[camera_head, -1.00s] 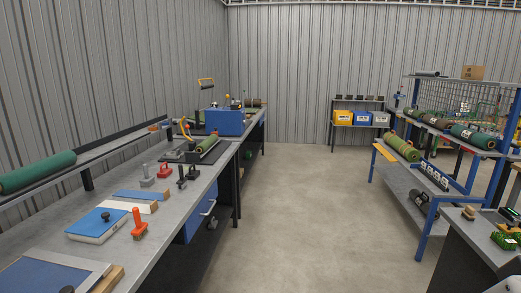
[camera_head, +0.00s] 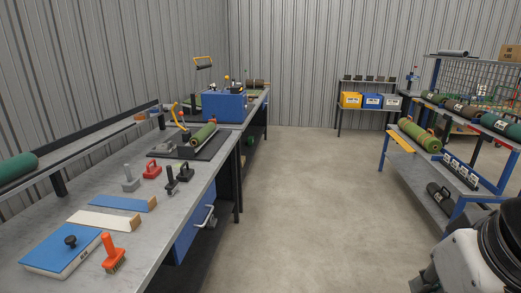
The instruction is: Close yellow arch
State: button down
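I cannot tell for sure which of the two is the yellow arch. Part of my arm, white and black, shows at the lower right corner. My gripper's fingers are not in view.
The left workbench (camera_head: 215,190) holds a blue box (camera_head: 223,106), a red-handled tool (camera_head: 152,170), an orange brush (camera_head: 113,253) and a blue float (camera_head: 62,250). A blue-framed rack (camera_head: 383,153) with turf rolls stands at the right. The concrete floor between is clear.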

aim_at(165, 110)
jog(key=i+u, duration=0.1)
jog(key=i, duration=1.75)
jog(key=i+l+u, duration=0.15)
jog(key=i+u, duration=0.25)
jog(key=i, duration=0.15)
jog(key=i+l+u, duration=0.3)
jog(key=i+u, duration=0.15)
jog(key=i+l+u, duration=0.85)
jog(key=l, duration=0.25)
jog(key=i+l+u, duration=0.4)
jog(key=l, duration=0.35)
jog(key=k+j, duration=0.05)
